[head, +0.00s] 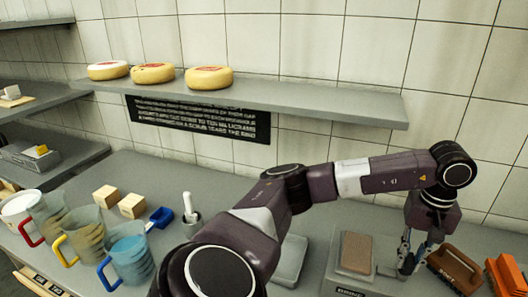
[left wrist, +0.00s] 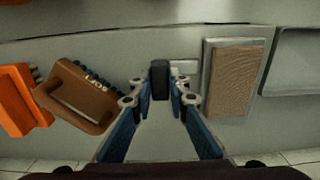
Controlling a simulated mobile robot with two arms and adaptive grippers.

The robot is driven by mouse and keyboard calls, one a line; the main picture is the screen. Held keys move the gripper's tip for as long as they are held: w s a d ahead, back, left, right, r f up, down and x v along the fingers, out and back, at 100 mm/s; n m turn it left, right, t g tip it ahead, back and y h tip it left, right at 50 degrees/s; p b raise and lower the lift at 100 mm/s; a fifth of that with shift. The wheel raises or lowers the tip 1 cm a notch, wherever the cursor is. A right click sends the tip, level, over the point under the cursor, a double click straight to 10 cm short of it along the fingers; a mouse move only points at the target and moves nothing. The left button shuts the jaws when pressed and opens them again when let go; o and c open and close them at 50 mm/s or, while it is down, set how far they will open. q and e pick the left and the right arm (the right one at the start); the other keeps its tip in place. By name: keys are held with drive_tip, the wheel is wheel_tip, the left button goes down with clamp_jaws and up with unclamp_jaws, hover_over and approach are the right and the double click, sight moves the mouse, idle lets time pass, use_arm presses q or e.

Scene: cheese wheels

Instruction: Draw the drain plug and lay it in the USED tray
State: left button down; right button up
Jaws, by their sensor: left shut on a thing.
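My left gripper (head: 407,262) reaches down at the right end of the counter, between a shallow tray and a brown brush. In the left wrist view its blue fingers (left wrist: 160,92) are closed on a small dark plug-like piece (left wrist: 160,72), which sits between the fingertips. I cannot tell whether this piece is clear of the surface below. The shallow grey tray (head: 330,283) holds a flat brown block (head: 357,252); it also shows in the left wrist view (left wrist: 208,100). Its front label is too small to read, so I cannot tell which tray is the USED one. My right gripper is not in view.
The brown brush (head: 455,267) and an orange item (head: 505,275) stand close right of the gripper. Another grey tray (head: 291,262) lies left, partly behind my arm. Jugs (head: 130,258), a blue scoop (head: 160,217) and a mortar (head: 190,222) stand further left. Cheese wheels (head: 208,78) sit on a shelf.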

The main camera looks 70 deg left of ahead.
sight(410, 258)
use_arm(q)
drive_tip(key=shift+r+p, duration=0.6)
drive_tip(key=shift+r, duration=0.5)
drive_tip(key=shift+r+p, duration=0.6)
drive_tip(key=shift+r, duration=0.4)
drive_tip(key=shift+r, duration=0.1)
drive_tip(key=shift+r+p, duration=0.9)
drive_tip(key=shift+r, duration=0.55)
drive_tip(key=shift+s+f, duration=0.1)
drive_tip(key=shift+f, duration=0.05)
